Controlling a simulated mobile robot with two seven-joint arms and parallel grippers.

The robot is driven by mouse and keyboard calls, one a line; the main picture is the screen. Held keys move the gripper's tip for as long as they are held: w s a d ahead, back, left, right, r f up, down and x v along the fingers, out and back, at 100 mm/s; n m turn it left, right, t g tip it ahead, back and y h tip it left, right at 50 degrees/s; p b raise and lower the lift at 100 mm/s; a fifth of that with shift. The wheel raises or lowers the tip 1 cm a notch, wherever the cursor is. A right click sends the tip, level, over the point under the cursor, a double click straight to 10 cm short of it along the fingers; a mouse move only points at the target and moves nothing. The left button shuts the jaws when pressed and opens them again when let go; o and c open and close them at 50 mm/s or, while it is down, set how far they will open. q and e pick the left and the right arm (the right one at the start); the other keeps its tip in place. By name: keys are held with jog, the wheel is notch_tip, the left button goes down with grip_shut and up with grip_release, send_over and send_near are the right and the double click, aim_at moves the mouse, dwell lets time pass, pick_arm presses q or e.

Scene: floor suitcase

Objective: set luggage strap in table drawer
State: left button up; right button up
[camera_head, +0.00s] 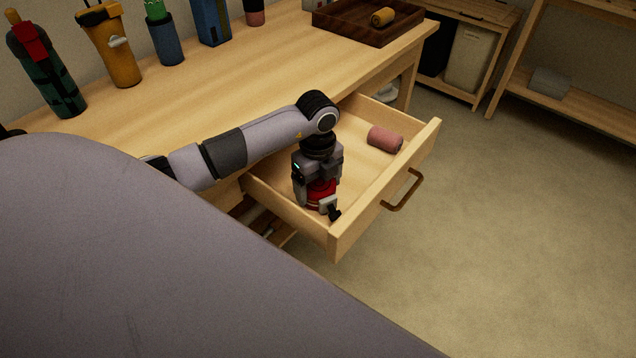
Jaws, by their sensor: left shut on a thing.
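My left gripper (318,200) reaches down into the open table drawer (386,190). It is shut on a red rolled luggage strap (322,190) with a black and grey buckle end. The strap is inside the drawer walls, near the drawer's front left corner; I cannot tell whether it touches the drawer floor. The gripper hides part of the strap. A pink roll (385,139) lies in the drawer to the right. My right gripper is not in view.
The drawer has a brown handle (404,190). Shelves (566,100) stand at the far right. The floor (500,230) in front is clear.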

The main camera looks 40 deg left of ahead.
aim_at(318, 183)
pick_arm(q)
jog(key=shift+f, duration=0.15)
jog(key=o, duration=1)
jog(key=shift+c, duration=0.2)
jog(key=shift+r, duration=0.4)
notch_tip(318, 183, up, 12)
jog(key=p, duration=0.1)
jog(key=shift+f, duration=0.2)
